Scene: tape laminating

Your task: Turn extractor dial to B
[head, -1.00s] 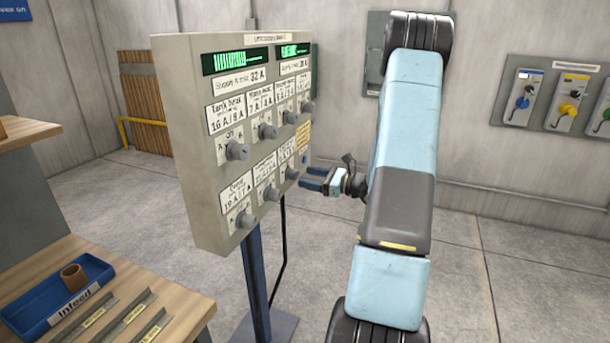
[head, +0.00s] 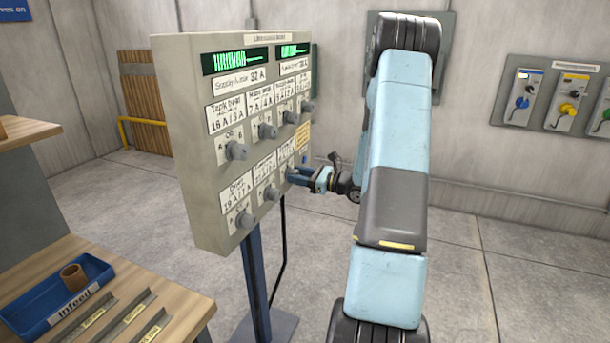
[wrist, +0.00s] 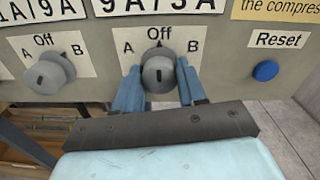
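The grey control panel (head: 180,130) stands on a blue post, with two rows of grey dials. My gripper (head: 295,175) is at the rightmost dial of the bottom row, which is mostly hidden by it in the head view.
Another Off dial (wrist: 48,74) is to the left and a blue Reset button (wrist: 265,71) to the right. A wooden bench with a blue Infeed tray (head: 38,324) is at lower left. A wall panel (head: 545,95) with coloured switches is at right. Floor behind is clear.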

